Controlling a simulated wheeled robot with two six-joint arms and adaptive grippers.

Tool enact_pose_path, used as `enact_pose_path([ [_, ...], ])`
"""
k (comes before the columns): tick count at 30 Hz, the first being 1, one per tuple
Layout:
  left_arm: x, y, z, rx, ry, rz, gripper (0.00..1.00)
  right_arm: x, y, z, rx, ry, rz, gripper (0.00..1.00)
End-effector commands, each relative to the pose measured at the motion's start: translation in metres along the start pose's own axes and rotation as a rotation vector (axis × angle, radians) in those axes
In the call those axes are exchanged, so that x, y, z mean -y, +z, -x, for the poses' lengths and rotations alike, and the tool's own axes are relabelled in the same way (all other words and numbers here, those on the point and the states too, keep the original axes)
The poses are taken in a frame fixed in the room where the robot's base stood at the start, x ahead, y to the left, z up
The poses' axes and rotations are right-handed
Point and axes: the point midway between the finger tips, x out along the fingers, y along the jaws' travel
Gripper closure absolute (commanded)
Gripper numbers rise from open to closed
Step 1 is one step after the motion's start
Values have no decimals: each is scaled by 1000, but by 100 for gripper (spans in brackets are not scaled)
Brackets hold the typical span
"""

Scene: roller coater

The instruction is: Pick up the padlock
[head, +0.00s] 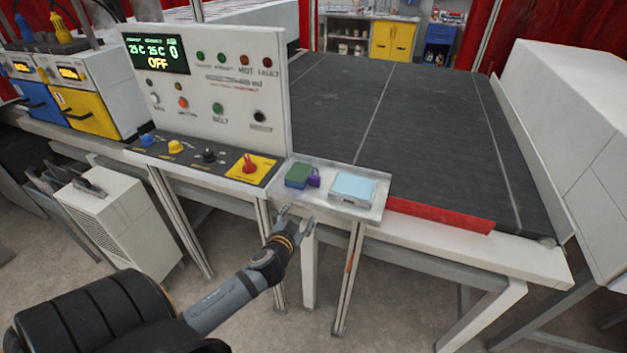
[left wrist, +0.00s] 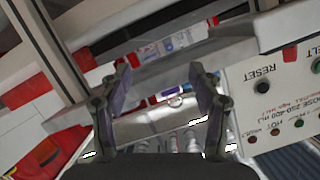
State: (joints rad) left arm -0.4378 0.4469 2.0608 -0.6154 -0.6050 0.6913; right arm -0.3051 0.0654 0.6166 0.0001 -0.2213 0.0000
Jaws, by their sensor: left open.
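A small purple padlock (head: 314,178) sits on the grey metal side shelf (head: 345,210) in the head view, at the right side of a green block (head: 298,175). My left gripper (head: 296,214) is below and in front of the shelf's front edge, apart from the padlock. It also shows in the left wrist view (left wrist: 160,78), with its two fingers spread and nothing between them. My right gripper is not in view.
A light blue pad (head: 353,189) lies right of the padlock. The control panel (head: 212,95), with a red switch on a yellow plate (head: 249,166), stands to the left. The dark conveyor belt (head: 410,130) with a red front strip (head: 440,214) lies behind and right.

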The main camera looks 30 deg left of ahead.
Motion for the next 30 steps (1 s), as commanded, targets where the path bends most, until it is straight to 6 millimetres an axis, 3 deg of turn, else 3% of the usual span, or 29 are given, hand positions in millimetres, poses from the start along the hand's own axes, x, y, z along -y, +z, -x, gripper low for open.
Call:
enact_pose_path([
  [1,4,-29,10,-56,-7,11,38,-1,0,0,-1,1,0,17],
  [3,8,-57,20,-111,-17,26,38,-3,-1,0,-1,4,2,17],
  [6,10,-78,29,-151,-23,40,38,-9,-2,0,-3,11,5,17],
  [11,12,-83,25,-158,-25,44,38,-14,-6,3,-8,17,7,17],
  [18,14,-90,-14,-157,-25,46,38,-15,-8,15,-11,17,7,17],
  [26,15,-90,-27,-156,-24,42,38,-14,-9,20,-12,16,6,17],
  [30,22,-94,-49,-156,-25,43,38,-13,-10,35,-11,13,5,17],
])
